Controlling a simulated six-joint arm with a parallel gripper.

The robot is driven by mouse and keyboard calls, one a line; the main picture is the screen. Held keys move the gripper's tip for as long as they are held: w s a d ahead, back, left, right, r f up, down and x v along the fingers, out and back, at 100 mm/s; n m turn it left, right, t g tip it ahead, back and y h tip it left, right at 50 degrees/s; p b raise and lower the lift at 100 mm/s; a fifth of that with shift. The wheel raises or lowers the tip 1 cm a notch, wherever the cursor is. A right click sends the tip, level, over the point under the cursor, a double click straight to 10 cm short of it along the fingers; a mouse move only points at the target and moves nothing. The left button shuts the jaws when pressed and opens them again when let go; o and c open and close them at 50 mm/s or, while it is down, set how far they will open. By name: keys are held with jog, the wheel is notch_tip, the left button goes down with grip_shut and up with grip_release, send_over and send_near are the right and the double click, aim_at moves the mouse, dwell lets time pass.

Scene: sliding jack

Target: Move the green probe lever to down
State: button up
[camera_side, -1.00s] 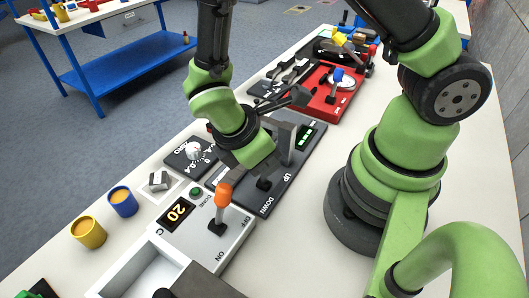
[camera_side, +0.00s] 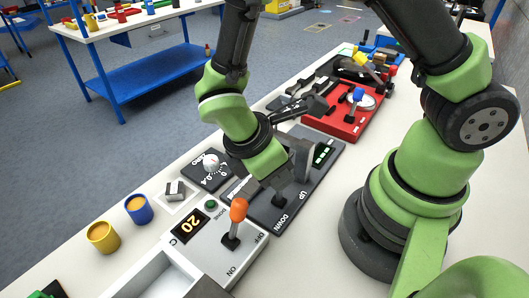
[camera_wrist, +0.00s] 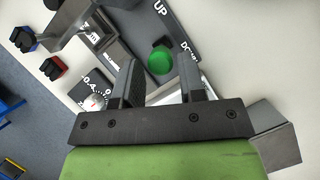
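The green probe lever's round knob (camera_wrist: 160,60) shows in the wrist view, between the ends of my two fingers, near the DOWN marking. Bare floor of the panel shows on both sides of it, so the fingers appear apart from it. My gripper (camera_wrist: 158,78) is open. In the side view my gripper (camera_side: 268,170) hangs low over the dark UP/DOWN panel (camera_side: 312,178) and hides the green knob. A dark lever base (camera_side: 279,198) shows beside the DOWN marking. I cannot tell the lever's exact tilt.
A grey upright part (camera_side: 302,158) stands on the panel close to my gripper. The orange-knobbed OFF/ON lever (camera_side: 237,212) stands in front. A white dial (camera_side: 211,163) is left, a red panel with a blue knob (camera_side: 357,96) behind. Blue and yellow cups (camera_side: 138,209) stand front left.

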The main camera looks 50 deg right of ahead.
jog(key=v, duration=0.7)
jog(key=shift+r, duration=0.3)
jog(key=shift+a, duration=0.15)
jog(key=shift+w+d, duration=0.1)
jog(key=shift+d, duration=0.15)
jog(key=c, duration=0.6)
jog(key=d+m+y, duration=0.2)
jog(key=d+r+m+y, duration=0.1)
jog(key=d+m+y, duration=0.2)
jog(key=w+d+m+y, duration=0.1)
jog(key=d+m+y, duration=0.1)
jog(key=d, duration=0.1)
jog(key=shift+d+r+y, duration=0.2)
jog(key=shift+d+y, duration=0.05)
jog(key=shift+y, duration=0.05)
grip_shut()
jog(key=shift+m+y, duration=0.3)
jog(key=shift+m, duration=0.2)
jog(key=x, duration=0.9)
jog(key=shift+w+d+f, duration=0.15)
jog(key=shift+d+f, duration=0.1)
jog(key=shift+f, duration=0.15)
